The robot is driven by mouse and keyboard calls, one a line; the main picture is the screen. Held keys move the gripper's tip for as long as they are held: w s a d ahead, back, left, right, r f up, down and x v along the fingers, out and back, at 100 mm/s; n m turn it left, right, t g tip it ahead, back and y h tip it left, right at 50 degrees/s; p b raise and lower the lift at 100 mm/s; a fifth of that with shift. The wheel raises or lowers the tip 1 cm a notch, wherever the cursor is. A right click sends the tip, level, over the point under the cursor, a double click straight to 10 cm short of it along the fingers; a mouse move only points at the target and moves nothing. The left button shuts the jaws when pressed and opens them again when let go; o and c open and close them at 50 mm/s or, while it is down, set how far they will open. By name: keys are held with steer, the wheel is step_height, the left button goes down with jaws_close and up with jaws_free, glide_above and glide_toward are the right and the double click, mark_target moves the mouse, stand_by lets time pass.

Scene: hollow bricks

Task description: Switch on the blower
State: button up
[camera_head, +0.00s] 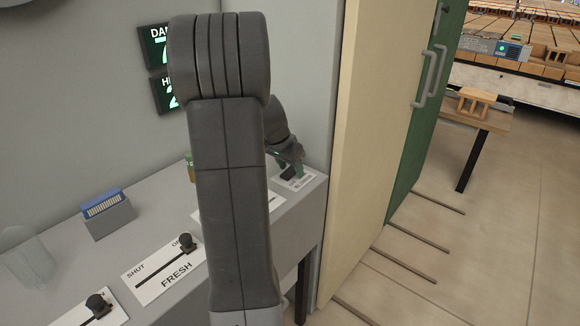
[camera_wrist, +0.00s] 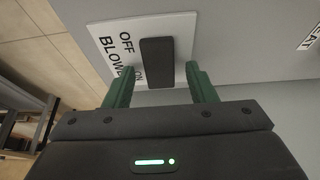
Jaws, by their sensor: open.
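The blower switch is a dark block (camera_wrist: 157,62) on a white plate (camera_wrist: 108,30) marked OFF, ON and BLOWER in the wrist view. I cannot tell which way the switch is set. My gripper (camera_wrist: 158,80) has its green fingers apart, one on each side of the block's lower end, with nothing visibly gripped. In the head view the plate (camera_head: 308,181) lies at the right end of the grey console, and my gripper (camera_head: 290,165) is over it, partly behind my arm. The switch is not clear there.
A slider marked FRESH (camera_head: 187,243) and another slider knob (camera_head: 98,305) are on the console (camera_head: 75,240). A box with blue cards (camera_head: 108,212) stands behind them. A cream panel (camera_head: 375,120) and green door (camera_head: 425,110) stand to the right. Open floor (camera_head: 500,230) lies beyond.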

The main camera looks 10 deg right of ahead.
steer(key=c, duration=1)
steer(key=p, duration=0.2)
steer(key=shift+d+r+g+p, duration=0.1)
steer(key=shift+r+g+p, duration=0.2)
steer(key=shift+r+p, duration=0.05)
steer(key=shift+w+d+g+y+p, duration=0.1)
steer(key=shift+g+y+p, duration=0.2)
steer(key=shift+y+p, duration=0.55)
steer(key=g+y+p, duration=0.1)
steer(key=p, duration=0.3)
steer(key=shift+w+d+f, duration=0.1)
steer(key=shift+w+d, duration=0.05)
steer(key=shift+w, duration=0.05)
steer(key=shift+f+p, duration=0.25)
steer(key=shift+p, duration=0.3)
